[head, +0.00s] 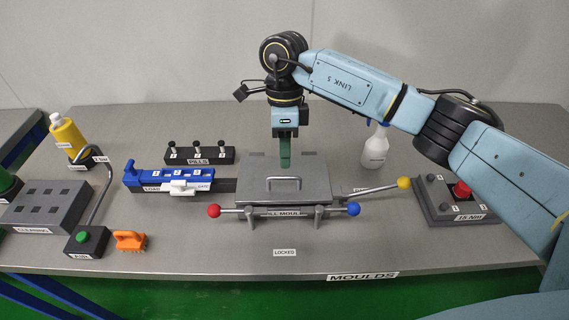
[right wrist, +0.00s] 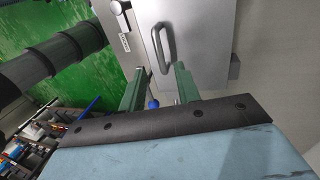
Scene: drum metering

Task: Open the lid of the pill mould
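The pill mould (head: 284,212) stands mid-table, a grey block with its name plate in front. Its flat grey lid (head: 312,180) lies closed, with a loop handle (head: 283,178) on top. The handle also shows in the right wrist view (right wrist: 171,42). My right gripper (head: 285,165) points down above the rear part of the lid. In the right wrist view its two green fingers (right wrist: 160,72) are apart with nothing between them; the handle appears just beyond the tips, and I cannot tell the remaining gap. My left gripper is not in view.
A red knob (head: 214,211) and a blue knob (head: 353,209) flank the mould's front. A lever with a yellow knob (head: 404,183) reaches right, towards a red-button box (head: 462,190). A white bottle (head: 375,150) stands behind; a blue slide unit (head: 170,177) sits left. A "LOCKED" label (head: 285,253) lies in front.

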